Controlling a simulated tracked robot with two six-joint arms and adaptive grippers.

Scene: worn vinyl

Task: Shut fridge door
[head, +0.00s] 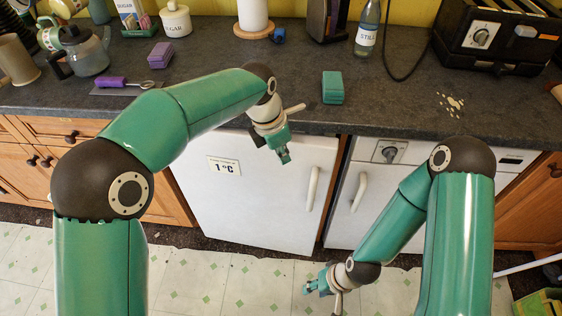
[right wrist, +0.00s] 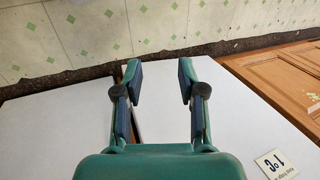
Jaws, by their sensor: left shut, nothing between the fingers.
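The white fridge door (head: 250,205) is below the worktop and carries a "1 °C" label (head: 224,165) and a pale upright handle (head: 311,190) near its right edge. My left gripper (head: 284,157) is shut and empty, in front of the door's upper part, left of the handle. My right gripper (head: 322,286) is low, over the floor in front of the units. The right wrist view shows its fingers (right wrist: 160,80) apart and empty, with the fridge door (right wrist: 240,120) behind.
A white appliance (head: 382,200) with its own handle stands right of the fridge, beyond a narrow brown strip. The worktop (head: 400,100) above holds a green sponge (head: 333,87), a bottle (head: 367,30) and a black toaster (head: 495,40). The tiled floor (head: 220,285) in front is clear.

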